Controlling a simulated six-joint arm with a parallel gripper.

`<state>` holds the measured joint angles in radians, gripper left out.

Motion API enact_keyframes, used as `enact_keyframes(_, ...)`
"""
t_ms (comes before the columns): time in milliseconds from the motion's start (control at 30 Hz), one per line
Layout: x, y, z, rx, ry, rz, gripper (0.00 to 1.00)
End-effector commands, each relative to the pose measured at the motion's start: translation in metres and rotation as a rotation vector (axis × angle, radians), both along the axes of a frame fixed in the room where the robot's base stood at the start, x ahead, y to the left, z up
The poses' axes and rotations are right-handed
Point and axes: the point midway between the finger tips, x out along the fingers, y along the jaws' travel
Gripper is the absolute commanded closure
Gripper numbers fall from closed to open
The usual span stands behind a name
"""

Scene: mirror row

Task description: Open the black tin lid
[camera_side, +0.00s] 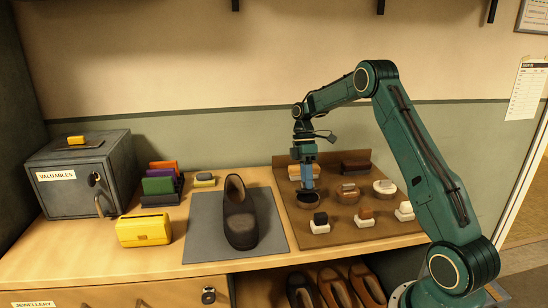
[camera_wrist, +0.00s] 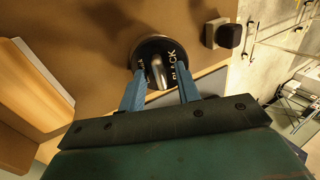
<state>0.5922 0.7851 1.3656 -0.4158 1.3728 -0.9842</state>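The black tin (camera_side: 308,204) stands on the brown board, at the left end of its middle row. In the wrist view its round dark lid (camera_wrist: 150,48) shows pale lettering reading BLACK and a grey raised handle (camera_wrist: 157,72) in the middle. My gripper (camera_side: 307,186) is directly above the tin, pointing down. In the wrist view the two blue fingers of my gripper (camera_wrist: 159,80) are apart, one on each side of the handle, with gaps visible between. I cannot tell whether the fingertips touch the lid.
Other round tins (camera_side: 347,193) and small blocks on white bases (camera_side: 366,217) stand close by on the brown board (camera_side: 345,236). A dark shoe (camera_side: 240,215) stands on the grey mat (camera_side: 203,222) to the left.

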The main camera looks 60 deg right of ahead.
Motion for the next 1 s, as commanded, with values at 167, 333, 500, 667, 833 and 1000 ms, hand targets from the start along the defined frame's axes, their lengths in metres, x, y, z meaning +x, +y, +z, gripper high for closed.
enact_keyframes(167, 0.000, 0.003, 0.000, -0.017, -0.023, -0.003, 0.67)
enact_keyframes(333, -0.002, 0.005, -0.001, -0.047, -0.056, -0.005, 0.67)
enact_keyframes(500, -0.005, 0.007, -0.003, -0.094, -0.098, -0.001, 0.67)
enact_keyframes(667, -0.008, 0.008, -0.005, -0.143, -0.143, -0.001, 0.67)
enact_keyframes(833, -0.010, 0.010, -0.007, -0.193, -0.191, 0.000, 0.67)
enact_keyframes(1000, -0.012, 0.012, -0.009, -0.238, -0.235, 0.001, 0.67)
